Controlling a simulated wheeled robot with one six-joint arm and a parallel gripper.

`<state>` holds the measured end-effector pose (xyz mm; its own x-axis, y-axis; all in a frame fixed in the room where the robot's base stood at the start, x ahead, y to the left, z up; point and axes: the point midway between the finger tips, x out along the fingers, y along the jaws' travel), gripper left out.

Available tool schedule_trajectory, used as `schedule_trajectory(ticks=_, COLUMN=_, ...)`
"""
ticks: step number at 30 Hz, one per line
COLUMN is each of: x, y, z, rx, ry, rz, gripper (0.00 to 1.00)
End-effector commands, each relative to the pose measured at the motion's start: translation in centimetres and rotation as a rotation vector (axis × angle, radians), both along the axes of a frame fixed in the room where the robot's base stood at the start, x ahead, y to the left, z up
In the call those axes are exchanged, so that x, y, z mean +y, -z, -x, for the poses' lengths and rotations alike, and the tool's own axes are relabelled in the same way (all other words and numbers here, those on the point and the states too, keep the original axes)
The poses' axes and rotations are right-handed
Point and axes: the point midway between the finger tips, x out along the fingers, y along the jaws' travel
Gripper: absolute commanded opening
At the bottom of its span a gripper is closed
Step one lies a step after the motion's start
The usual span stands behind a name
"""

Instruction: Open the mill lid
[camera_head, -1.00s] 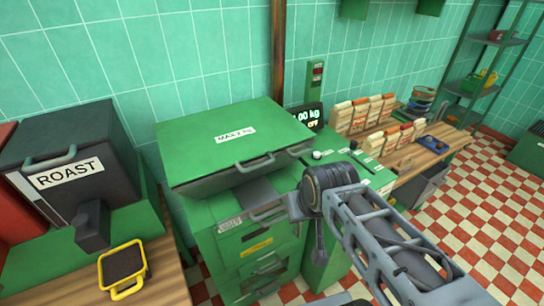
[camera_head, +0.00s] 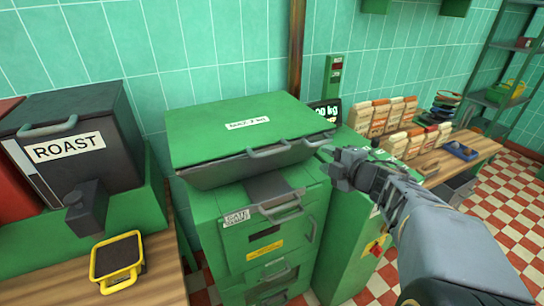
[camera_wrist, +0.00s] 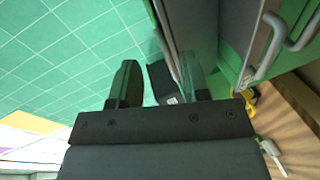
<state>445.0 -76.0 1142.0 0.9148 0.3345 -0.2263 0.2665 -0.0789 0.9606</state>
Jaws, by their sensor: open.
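The mill's green lid (camera_head: 225,128), with a white "MAX 2 kg" label, lies down over the green mill body (camera_head: 222,235) in the head view. Its grey bar handle (camera_head: 285,149) runs along the front edge. My gripper (camera_head: 335,168) is just right of the lid's front right corner, apart from the handle. In the wrist view my gripper (camera_wrist: 157,80) has its two dark fingers spread with nothing held. A grey bar handle (camera_wrist: 268,45) is to their right, outside the jaws; I cannot tell surely which handle it is.
A second handle (camera_head: 280,208) is on the mill's front below the lid. The dark roaster (camera_head: 68,145) and a yellow-rimmed tray (camera_head: 117,262) stand at left. The scale display (camera_head: 325,112) and several paper bags (camera_head: 388,115) are behind my arm. Tiled wall closes the back.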

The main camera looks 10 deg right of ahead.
Motion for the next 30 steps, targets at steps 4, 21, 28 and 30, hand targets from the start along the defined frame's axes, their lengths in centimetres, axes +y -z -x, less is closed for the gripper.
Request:
schedule_trajectory(ticks=4, x=3.2, y=-0.4, z=1.5, rx=-0.033, ry=-0.219, rz=0.049, gripper=0.42)
schedule_trajectory(ticks=21, x=8.9, y=0.5, z=-2.8, rx=-0.071, ry=-0.335, rz=0.057, gripper=0.42)
schedule_trajectory(ticks=28, x=11.3, y=1.2, z=-5.9, rx=-0.071, ry=-0.332, rz=0.058, gripper=0.42)
schedule_trajectory(ticks=30, x=11.8, y=1.4, z=-6.5, rx=-0.07, ry=-0.331, rz=0.058, gripper=0.42)
